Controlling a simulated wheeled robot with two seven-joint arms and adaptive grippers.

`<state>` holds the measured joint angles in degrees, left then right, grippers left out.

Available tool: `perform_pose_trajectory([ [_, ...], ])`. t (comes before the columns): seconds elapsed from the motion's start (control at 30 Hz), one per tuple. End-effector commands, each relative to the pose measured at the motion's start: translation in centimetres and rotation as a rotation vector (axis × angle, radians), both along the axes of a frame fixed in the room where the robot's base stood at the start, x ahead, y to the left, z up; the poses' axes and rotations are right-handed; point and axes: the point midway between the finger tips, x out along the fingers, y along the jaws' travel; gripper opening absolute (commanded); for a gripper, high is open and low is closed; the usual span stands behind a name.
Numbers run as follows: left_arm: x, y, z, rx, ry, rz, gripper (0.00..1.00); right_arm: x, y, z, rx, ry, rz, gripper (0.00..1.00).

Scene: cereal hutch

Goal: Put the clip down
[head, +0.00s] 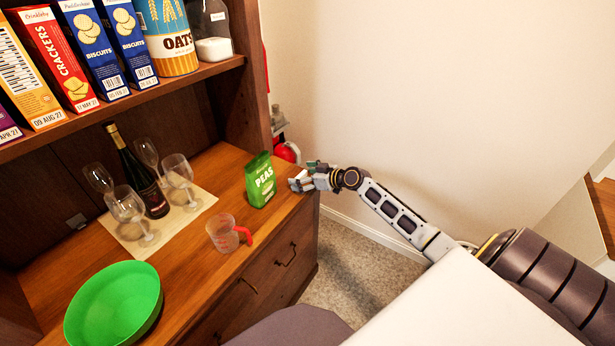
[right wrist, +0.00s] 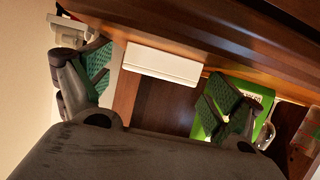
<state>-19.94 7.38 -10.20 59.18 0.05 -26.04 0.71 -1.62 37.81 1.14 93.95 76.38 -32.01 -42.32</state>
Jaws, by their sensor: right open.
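My right gripper (head: 305,180) is at the right end of the hutch counter, just right of the green peas bag (head: 262,180). In the right wrist view its two green-padded fingers (right wrist: 160,92) are spread wide apart. A white bar, which looks like the clip (right wrist: 163,64), shows between and beyond the fingers, against the wood. I cannot tell whether it touches a finger. In the head view I cannot make out the clip clearly near the gripper. The peas bag stands upright, and in the right wrist view it (right wrist: 262,125) is partly behind the right-hand finger. My left gripper is not in view.
A measuring cup (head: 224,234) with a red handle stands near the counter's front edge. Several glasses and a dark bottle (head: 153,198) stand on a cream mat (head: 205,200). A green bowl (head: 115,305) is at front left. A red extinguisher (head: 287,151) is behind.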

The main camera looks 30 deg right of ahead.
Motion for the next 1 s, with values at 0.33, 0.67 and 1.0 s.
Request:
perform_pose_trajectory([
  [0.33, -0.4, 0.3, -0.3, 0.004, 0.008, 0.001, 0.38, -0.6, -0.3, 0.4, 0.0, 0.001, 0.0, 0.92],
  [0.67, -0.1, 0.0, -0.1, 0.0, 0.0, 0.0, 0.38, -2.7, -1.1, 1.4, -0.001, 0.001, 0.001, 0.92],
  [1.0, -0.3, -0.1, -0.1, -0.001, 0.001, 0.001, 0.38, -4.9, -2.0, 2.4, 0.0, 0.001, 0.001, 0.92],
])
